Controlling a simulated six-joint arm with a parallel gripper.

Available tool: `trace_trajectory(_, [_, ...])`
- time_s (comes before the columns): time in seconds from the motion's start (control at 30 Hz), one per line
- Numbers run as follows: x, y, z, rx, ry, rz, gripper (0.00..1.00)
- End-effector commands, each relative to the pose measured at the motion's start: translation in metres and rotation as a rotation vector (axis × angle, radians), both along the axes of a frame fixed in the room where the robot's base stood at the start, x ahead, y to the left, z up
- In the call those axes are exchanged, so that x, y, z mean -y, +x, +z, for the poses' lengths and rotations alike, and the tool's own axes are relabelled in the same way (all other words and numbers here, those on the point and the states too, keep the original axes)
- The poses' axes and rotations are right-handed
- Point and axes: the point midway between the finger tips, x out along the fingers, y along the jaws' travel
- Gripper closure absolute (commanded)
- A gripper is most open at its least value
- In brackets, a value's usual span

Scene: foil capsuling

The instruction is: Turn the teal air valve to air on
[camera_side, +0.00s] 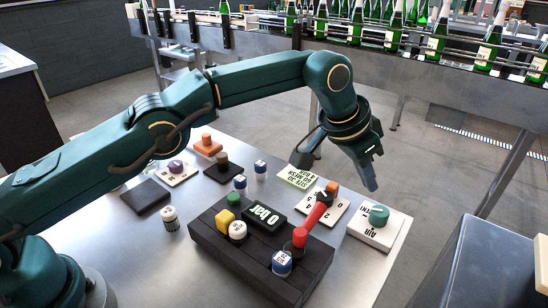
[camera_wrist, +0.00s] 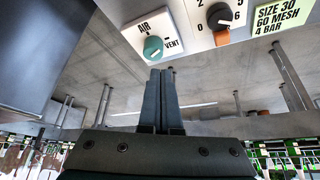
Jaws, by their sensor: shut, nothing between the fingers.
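The teal air valve (camera_side: 379,215) is a round knob on a white plate (camera_side: 371,234) at the right end of the metal table. In the wrist view the teal knob (camera_wrist: 153,47) sits near the top, with the word AIR above left of it and VENT to its right. A pale mark shows on the knob, but I cannot tell its exact direction. My gripper (camera_side: 371,187) is shut and empty, pointing down above and just behind the valve. In the wrist view its fingertips (camera_wrist: 161,71) lie just below the knob, seemingly apart from it.
Left of the valve is a numbered white plate with an orange-and-black dial (camera_wrist: 219,20). A red lever (camera_side: 315,215) rises beside it from a dark control box (camera_side: 240,262) with a 0 bar display. A pale green note (camera_side: 298,178) lies behind. Green bottles (camera_side: 437,40) line the conveyor.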

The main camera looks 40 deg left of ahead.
Motion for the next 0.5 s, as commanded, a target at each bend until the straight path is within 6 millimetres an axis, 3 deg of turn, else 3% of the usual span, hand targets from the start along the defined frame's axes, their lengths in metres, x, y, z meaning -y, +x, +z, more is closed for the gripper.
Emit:
trace_trajectory(0.27, [-0.002,0.001,-0.011,-0.004,0.001,0.000,1.00])
trace_trajectory(0.5, [-0.002,0.000,-0.039,-0.005,0.001,-0.001,1.00])
